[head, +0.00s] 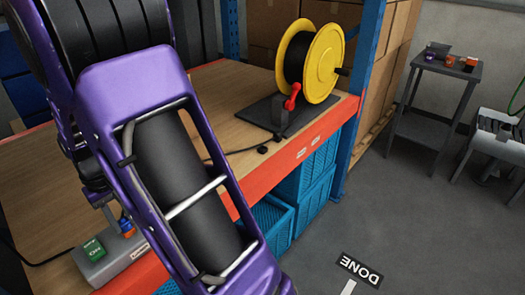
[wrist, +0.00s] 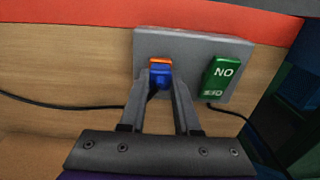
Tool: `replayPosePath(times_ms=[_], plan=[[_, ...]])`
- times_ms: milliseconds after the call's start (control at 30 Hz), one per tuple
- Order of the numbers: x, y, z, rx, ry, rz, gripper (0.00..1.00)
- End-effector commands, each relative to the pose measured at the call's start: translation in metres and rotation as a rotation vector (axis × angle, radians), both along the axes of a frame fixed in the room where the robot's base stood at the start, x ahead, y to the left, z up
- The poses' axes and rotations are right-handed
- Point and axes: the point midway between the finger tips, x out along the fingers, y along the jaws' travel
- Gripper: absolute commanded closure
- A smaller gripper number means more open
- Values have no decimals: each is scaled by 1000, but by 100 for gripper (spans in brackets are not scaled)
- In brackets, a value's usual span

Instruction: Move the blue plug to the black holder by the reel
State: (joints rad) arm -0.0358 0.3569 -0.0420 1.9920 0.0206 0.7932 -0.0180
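The blue plug (wrist: 160,76) with an orange top sits at a grey box (wrist: 200,48) in the wrist view; it also shows small in the head view (head: 126,226), on the bench's near left. My gripper (wrist: 161,88) is at the plug, one finger on each side of it. The fingertips sit close to its sides, and I cannot tell whether they press on it. A small black block (head: 262,150) lies near the bench's front edge, by the yellow reel (head: 322,66); it may be the black holder.
A green switch (wrist: 221,75) is beside the plug on the grey box. A crank stand with a red handle (head: 292,98) stands on a black mat (head: 262,112). Black cables run over the bench (head: 222,85). A blue post (head: 362,95) rises at the bench's right end.

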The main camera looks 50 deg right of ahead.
Motion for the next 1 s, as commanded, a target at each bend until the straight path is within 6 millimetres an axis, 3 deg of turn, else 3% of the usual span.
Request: replayPosePath(times_ms=[1000], plan=[[0,0,10,0,-2,0,100]])
